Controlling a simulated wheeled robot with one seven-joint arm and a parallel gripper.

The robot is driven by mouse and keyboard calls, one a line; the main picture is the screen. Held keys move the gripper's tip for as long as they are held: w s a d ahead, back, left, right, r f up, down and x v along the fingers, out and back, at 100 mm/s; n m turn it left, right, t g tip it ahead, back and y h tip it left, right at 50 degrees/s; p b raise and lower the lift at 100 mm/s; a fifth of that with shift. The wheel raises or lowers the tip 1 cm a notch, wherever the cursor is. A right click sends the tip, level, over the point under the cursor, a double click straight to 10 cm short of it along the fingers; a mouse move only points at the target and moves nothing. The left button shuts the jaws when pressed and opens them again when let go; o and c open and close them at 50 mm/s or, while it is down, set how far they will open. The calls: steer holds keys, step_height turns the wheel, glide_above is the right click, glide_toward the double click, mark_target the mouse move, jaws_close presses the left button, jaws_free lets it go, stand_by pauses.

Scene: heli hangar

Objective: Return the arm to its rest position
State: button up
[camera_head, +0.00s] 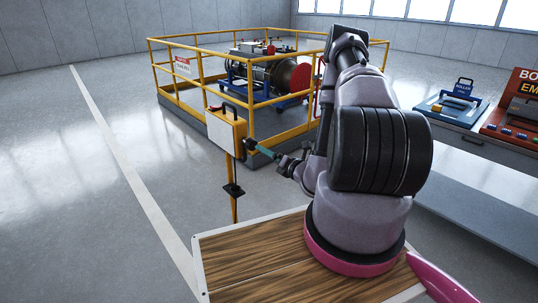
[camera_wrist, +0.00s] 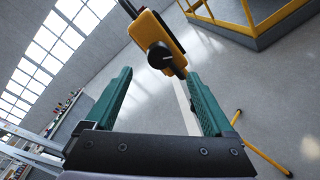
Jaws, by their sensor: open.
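My arm rises from a round base with a pink ring and bends over toward the middle in the head view. My gripper (camera_head: 252,147) is small there, close to a yellow box (camera_head: 228,132) with a pale front on a yellow post. In the wrist view my gripper (camera_wrist: 160,105) has two green fingers set wide apart, with nothing between them. The yellow box (camera_wrist: 157,30) shows beyond the fingertips, with a black round knob facing me. I cannot tell how far the fingertips are from it.
A yellow railing (camera_head: 200,82) encloses a platform with an engine-like machine (camera_head: 272,75). A grey bench (camera_head: 470,142) at the right carries a blue tray (camera_head: 452,106) and a red panel (camera_head: 515,100). My wooden deck lies below the arm. The floor at the left is clear.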

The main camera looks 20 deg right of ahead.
steer(key=s+a+r+n+g+y, duration=0.2)
steer(key=a+r+n+g+y, duration=0.45)
steer(key=r, duration=0.45)
steer(key=s+a+r+n+g+y, duration=0.25)
steer(key=a+r+n+y, duration=0.35)
steer(key=r+n, duration=0.45)
steer(key=s+a+r+n+g+h, duration=0.4)
steer(key=s+r+n+g, duration=0.25)
steer(key=s+n, duration=0.2)
steer(key=s+d+r+n+t+h, duration=0.6)
steer(key=s+d+r+n+h, duration=0.1)
steer(key=d+r+n+h, duration=0.4)
steer(key=shift+s+d+r+h, duration=0.4)
steer(key=shift+d+r, duration=0.15)
steer(key=shift+r, duration=0.4)
